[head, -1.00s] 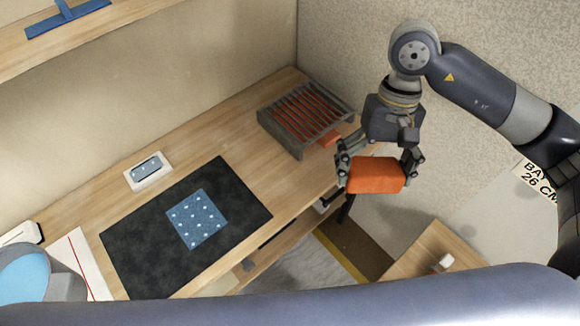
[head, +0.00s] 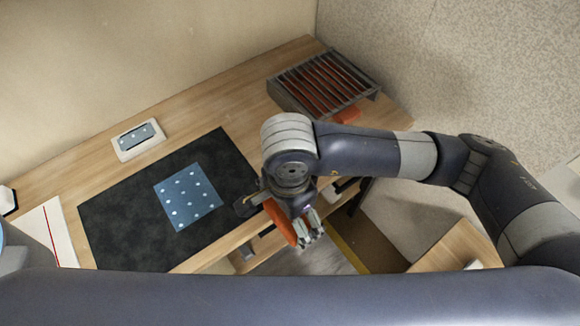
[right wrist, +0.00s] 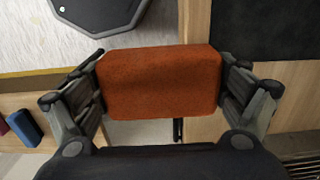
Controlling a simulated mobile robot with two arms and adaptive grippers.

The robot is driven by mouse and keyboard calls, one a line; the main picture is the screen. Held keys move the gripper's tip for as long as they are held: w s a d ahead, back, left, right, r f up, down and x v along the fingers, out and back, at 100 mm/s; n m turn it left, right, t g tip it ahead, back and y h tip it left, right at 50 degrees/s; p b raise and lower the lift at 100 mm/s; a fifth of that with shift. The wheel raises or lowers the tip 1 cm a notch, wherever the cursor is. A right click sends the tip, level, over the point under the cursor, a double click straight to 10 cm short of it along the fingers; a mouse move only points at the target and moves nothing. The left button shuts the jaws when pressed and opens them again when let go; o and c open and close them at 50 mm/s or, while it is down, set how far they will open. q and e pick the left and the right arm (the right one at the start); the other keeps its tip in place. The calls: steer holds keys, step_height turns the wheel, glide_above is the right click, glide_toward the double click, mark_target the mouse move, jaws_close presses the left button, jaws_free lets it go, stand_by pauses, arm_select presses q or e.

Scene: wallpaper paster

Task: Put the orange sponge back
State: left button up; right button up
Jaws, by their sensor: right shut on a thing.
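The orange sponge (head: 279,222) is in my right gripper (head: 304,228), in front of the table's front edge in the head view. In the right wrist view the sponge (right wrist: 158,82) is a rounded block, squeezed at its two ends by the fingers (right wrist: 160,90). The right forearm and wrist hide part of the gripper and sponge in the head view. A dark grey rack (head: 286,92) with reddish slats stands on the table's far right. My left gripper is not in view.
A black mat (head: 120,225) with a dotted blue square (head: 187,196) lies on the wooden table (head: 215,105). A small device (head: 138,138) on a white plate sits behind it. Blue (right wrist: 24,127) and red blocks show low at left in the wrist view.

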steer(key=shift+w, duration=0.45)
steer(key=w+p, duration=0.1)
steer(key=w, duration=0.4)
steer(key=shift+w+d+f+p, duration=0.1)
steer(key=shift+w+f+p, duration=0.05)
steer(key=shift+w+p, duration=0.2)
steer(key=w, duration=0.2)
steer(key=w+p, duration=0.1)
steer(key=w, duration=0.2)
steer(key=w+f, duration=0.1)
steer(key=w, duration=0.2)
steer(key=shift+w+p, duration=0.15)
steer(key=shift+p, duration=0.15)
steer(key=shift+w+f+p, duration=0.25)
steer(key=shift+w+f, duration=0.05)
steer(key=shift+f, duration=0.3)
steer(key=shift+w+f+p, duration=0.25)
steer(key=shift+w+f, duration=0.05)
steer(key=shift+f, duration=0.75)
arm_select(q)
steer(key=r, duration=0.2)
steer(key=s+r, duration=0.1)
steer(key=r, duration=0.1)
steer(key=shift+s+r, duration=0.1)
